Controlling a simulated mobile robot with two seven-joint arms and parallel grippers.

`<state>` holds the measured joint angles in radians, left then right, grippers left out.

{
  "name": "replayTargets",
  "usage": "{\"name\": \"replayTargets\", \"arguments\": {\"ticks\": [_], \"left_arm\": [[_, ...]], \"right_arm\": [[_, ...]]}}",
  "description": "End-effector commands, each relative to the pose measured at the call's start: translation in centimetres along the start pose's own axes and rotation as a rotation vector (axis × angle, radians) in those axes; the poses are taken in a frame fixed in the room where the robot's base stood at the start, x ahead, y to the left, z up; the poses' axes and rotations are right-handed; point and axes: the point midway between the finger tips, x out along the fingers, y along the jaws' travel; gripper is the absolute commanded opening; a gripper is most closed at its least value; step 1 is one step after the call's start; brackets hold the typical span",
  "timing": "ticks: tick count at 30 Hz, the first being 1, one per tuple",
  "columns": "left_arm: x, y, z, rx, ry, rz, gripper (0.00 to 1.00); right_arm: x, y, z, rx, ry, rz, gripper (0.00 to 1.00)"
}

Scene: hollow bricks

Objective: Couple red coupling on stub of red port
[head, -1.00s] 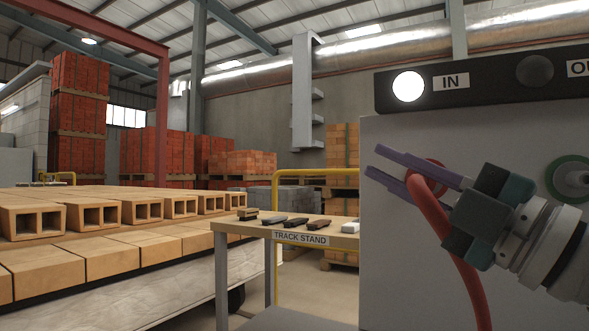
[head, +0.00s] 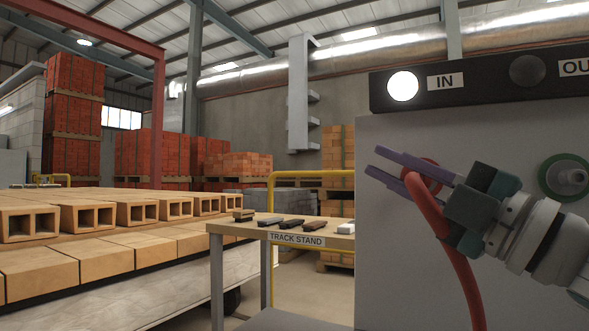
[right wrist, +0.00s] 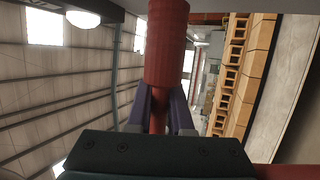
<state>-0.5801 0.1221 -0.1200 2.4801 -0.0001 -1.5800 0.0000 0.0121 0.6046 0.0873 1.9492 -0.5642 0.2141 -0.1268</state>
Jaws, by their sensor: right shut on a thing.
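My right gripper (head: 372,160), with purple fingers, is shut on the red coupling (right wrist: 166,45), in front of the grey panel. In the right wrist view the coupling is a ribbed red cylinder standing beyond the fingers. The red hose (head: 462,270) hangs down from the grip in the head view. A red curved edge (head: 432,168) shows behind the fingers, probably the ring of the red port. Its stub is hidden by my gripper, so I cannot tell whether coupling and stub touch. My left gripper is not in view.
The grey panel (head: 385,270) carries a green-ringed port (head: 568,177) at right. Above are a lit IN lamp (head: 403,85) and a dark lamp (head: 527,70). The track stand (head: 240,229) and rows of hollow bricks (head: 90,217) stand to the left.

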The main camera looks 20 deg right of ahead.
Motion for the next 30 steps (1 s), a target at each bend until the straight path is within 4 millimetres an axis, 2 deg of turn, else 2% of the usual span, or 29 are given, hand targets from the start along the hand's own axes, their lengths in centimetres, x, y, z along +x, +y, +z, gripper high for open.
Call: {"name": "replayTargets", "arguments": {"ticks": [18,19,27,30], "left_arm": [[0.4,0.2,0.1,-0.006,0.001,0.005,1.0],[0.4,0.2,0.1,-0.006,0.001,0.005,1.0],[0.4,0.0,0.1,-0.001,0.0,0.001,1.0],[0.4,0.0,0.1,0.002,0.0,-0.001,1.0]], "right_arm": [[0.5,0.1,1.5,-0.001,0.001,0.001,0.0],[0.5,0.1,1.4,0.0,0.001,0.001,0.21],[0.4,0.0,1.4,0.0,0.001,0.001,0.51],[0.4,0.0,1.4,0.0,0.001,0.001,0.54]]}}
